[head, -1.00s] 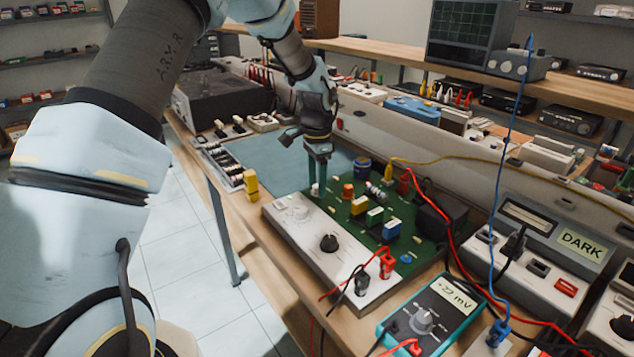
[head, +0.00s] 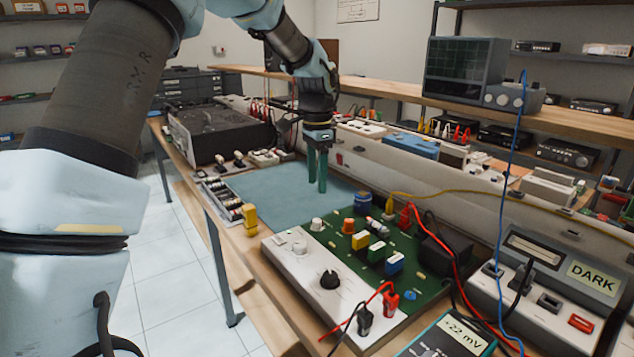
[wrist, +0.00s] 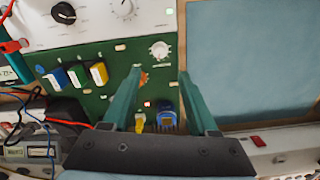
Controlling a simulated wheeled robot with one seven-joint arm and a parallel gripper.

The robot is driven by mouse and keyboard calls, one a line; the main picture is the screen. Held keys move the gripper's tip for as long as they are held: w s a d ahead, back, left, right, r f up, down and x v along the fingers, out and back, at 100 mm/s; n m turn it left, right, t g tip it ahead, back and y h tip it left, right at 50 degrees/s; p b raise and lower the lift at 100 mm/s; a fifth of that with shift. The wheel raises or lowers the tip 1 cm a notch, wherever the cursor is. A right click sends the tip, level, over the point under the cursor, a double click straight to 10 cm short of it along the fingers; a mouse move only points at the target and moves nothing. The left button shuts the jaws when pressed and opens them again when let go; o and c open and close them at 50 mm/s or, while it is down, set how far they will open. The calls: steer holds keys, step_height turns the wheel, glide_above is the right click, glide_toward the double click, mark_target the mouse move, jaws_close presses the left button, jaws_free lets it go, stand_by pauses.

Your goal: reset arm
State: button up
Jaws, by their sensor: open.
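My gripper (head: 317,172) hangs with its green fingers pointing down over the blue-grey mat (head: 268,192), just behind the green circuit board (head: 432,290). The fingers are apart, with nothing between them. In the wrist view my gripper (wrist: 166,100) shows both fingers spread above the board (wrist: 97,105). A white knob (wrist: 159,50) on the board lies below, between the finger lines, and is not touched. The same white knob shows in the head view (head: 317,224).
A white panel with a black knob (head: 329,279) fronts the board. Red and black leads, a multimeter (head: 450,338) and a DARK meter (head: 550,270) stand at right. A dark instrument box (head: 218,133) is at the back left. A blue cable (head: 507,170) hangs at right.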

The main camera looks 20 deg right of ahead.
steer(key=a+n, duration=0.7)
steer(key=a, duration=1.2)
steer(key=s+a+f+n, duration=0.1)
steer(key=s+a+n, duration=0.4)
steer(key=a, duration=0.4)
steer(key=s+a+f+n+t, duration=0.1)
steer(key=s+a+f+n, duration=0.1)
steer(key=s+a+n, duration=0.3)
steer(key=s+a, duration=0.1)
steer(key=a, duration=0.2)
steer(key=shift+a+f+t, duration=0.2)
steer(key=shift+a+t, duration=0.1)
steer(key=shift+a, duration=0.05)
